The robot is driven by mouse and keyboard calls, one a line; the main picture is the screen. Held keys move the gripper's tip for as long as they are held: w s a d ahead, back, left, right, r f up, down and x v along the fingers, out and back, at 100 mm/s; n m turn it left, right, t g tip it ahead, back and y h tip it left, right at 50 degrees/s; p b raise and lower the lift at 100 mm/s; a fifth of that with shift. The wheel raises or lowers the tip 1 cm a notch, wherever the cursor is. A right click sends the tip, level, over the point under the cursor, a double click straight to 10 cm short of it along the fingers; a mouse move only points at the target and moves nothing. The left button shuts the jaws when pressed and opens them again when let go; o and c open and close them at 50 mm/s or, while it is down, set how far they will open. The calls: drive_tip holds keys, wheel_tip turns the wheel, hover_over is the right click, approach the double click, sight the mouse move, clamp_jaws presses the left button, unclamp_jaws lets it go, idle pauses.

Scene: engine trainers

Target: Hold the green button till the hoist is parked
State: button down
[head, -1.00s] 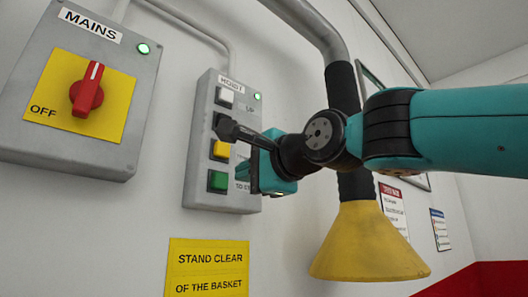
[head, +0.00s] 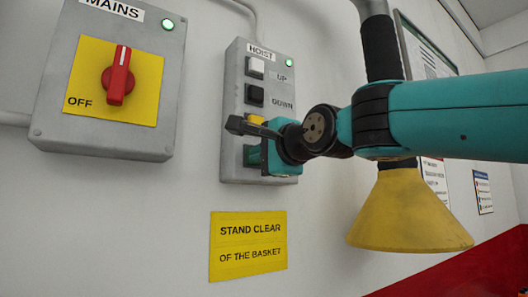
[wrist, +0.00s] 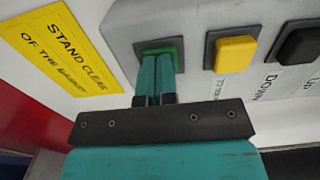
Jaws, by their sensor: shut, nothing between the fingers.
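The grey hoist panel (head: 238,85) hangs on the wall with a column of square buttons. The green button (head: 251,155) is the lowest and is partly covered by my gripper in the head view. In the wrist view the green button (wrist: 176,45) sits right at the tips of my gripper (wrist: 158,58). The teal fingers are closed together, with nothing between them, and point at its face. They look at or very near it; I cannot tell whether it is pressed in. The hoist itself is not clearly in view.
Above are a yellow button (wrist: 235,53), a black DOWN button (head: 254,95) and a white UP button (head: 256,67). The panel's green lamp (head: 289,62) is lit. The mains box (head: 60,130) with a red knob (head: 118,76) is left. A yellow cone (head: 408,212) hangs right.

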drive_tip(key=shift+w+a+f, duration=0.25)
drive_tip(key=shift+a+f, duration=0.05)
drive_tip(key=shift+f, duration=0.05)
idle(2.1)
idle(3.7)
drive_tip(key=r+b+v, duration=0.1)
drive_tip(key=b+v, duration=0.6)
drive_tip(key=v, duration=0.7)
drive_tip(key=shift+d, duration=0.25)
drive_tip(key=shift+s, duration=0.2)
